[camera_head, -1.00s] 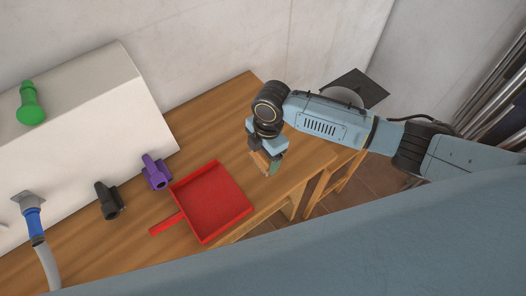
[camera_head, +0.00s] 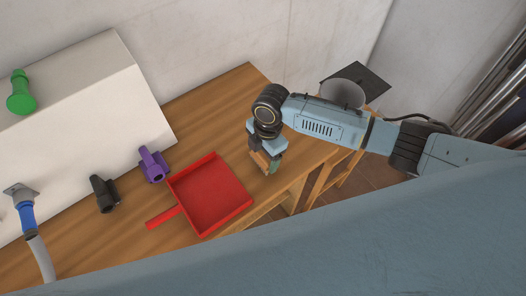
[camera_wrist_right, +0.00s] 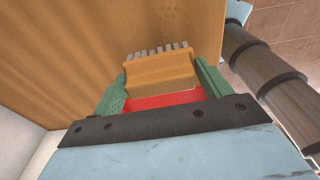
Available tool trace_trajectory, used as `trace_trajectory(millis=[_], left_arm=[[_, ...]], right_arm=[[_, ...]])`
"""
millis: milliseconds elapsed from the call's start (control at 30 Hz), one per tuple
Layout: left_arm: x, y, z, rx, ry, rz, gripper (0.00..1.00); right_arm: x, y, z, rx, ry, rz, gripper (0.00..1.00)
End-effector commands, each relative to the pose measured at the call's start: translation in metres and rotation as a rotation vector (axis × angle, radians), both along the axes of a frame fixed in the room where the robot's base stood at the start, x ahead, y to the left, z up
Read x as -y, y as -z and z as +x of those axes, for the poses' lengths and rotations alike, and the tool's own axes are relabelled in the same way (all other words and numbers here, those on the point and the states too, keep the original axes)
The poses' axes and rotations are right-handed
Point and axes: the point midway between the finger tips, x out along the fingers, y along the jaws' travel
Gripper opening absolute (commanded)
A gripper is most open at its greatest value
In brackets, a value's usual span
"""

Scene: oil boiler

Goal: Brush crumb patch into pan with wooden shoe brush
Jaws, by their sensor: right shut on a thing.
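The wooden shoe brush (camera_wrist_right: 160,72) is held between the green finger pads of my right gripper (camera_wrist_right: 162,82), with its pale bristles pointing away from the wrist. In the head view my right gripper (camera_head: 268,161) is low over the table to the right of the red pan; the brush (camera_head: 260,160) shows small there. The red pan (camera_head: 212,194) lies on the table with its handle to the lower left. A strip of red shows behind the brush in the wrist view. Small dark specks, seemingly the crumb patch (camera_wrist_right: 168,14), lie on the wood beyond the bristles. My left gripper is not in view.
The wooden table (camera_head: 215,105) ends just right of my right gripper. A purple fitting (camera_head: 153,165) and a black one (camera_head: 104,195) stand left of the pan. A white casing (camera_head: 85,90) carries a green fitting (camera_head: 21,92). A stool (camera_head: 343,93) stands beyond the table.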

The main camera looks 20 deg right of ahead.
Motion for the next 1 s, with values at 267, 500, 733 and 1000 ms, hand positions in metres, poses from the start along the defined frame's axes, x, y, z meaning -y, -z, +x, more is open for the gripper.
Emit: trace_trajectory(millis=[267, 500, 733, 1000], left_arm=[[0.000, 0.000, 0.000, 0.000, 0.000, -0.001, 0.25], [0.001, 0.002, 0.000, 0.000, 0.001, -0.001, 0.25], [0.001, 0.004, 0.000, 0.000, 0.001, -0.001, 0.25], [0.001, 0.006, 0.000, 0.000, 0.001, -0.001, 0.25]], right_arm=[[0.000, 0.000, 0.000, 0.001, 0.000, 0.001, 0.58], [0.000, 0.003, 0.000, 0.000, 0.000, 0.000, 0.58], [0.000, 0.006, 0.000, 0.001, 0.000, 0.001, 0.58], [0.000, 0.010, 0.000, 0.001, 0.000, 0.001, 0.58]])
